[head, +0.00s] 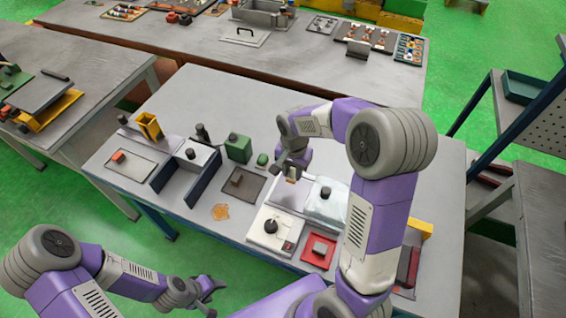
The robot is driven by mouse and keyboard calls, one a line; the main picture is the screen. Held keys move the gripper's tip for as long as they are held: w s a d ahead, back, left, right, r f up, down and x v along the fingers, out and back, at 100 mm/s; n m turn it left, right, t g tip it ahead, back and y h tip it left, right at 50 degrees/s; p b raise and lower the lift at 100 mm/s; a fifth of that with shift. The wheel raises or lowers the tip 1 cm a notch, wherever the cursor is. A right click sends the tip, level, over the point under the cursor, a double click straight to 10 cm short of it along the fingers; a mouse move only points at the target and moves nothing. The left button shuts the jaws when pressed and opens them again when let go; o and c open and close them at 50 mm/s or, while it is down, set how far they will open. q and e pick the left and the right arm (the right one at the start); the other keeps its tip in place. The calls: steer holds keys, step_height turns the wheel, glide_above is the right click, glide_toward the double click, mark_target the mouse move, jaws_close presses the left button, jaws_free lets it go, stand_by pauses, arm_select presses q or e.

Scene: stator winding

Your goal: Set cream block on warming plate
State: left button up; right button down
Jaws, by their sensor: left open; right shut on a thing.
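My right gripper (292,176) reaches down over the middle of the table, shut on a small cream-tan block (291,180) that is mostly hidden by the fingers. A pale lavender flat plate (288,198) lies below it; a small gap seems to separate them, but I cannot tell its height. A white flat unit (262,240) with a dark round knob lies just in front. I cannot tell for sure which of these is the warming plate. My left gripper (216,291) is open and empty, low at the front, short of the table edge.
A pale bag-like thing (327,205) and a red tray (319,252) lie right of the white unit. A dark tray (241,188) with a brown block, a green box (238,149) and dark upright panels (204,180) stand left.

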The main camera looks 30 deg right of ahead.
mark_target(293, 175)
steer(key=shift+s+f+b, duration=0.3)
steer(key=shift+s+f, duration=0.2)
steer(key=shift+f, duration=0.25)
steer(key=shift+w+f+b, duration=0.2)
steer(key=shift+f+b, duration=0.3)
steer(key=shift+f, duration=0.25)
steer(key=shift+s+f+b, duration=0.15)
steer(key=shift+f+b, duration=0.5)
steer(key=shift+f, duration=0.1)
steer(key=shift+f+b, duration=0.4)
steer(key=shift+f, duration=0.15)
arm_select(q)
steer(key=f, duration=0.4)
steer(key=shift+s, duration=0.3)
arm_select(e)
steer(key=shift+r, duration=0.1)
arm_select(q)
steer(key=shift+f+b, duration=0.5)
arm_select(e)
steer(key=shift+f, duration=0.85)
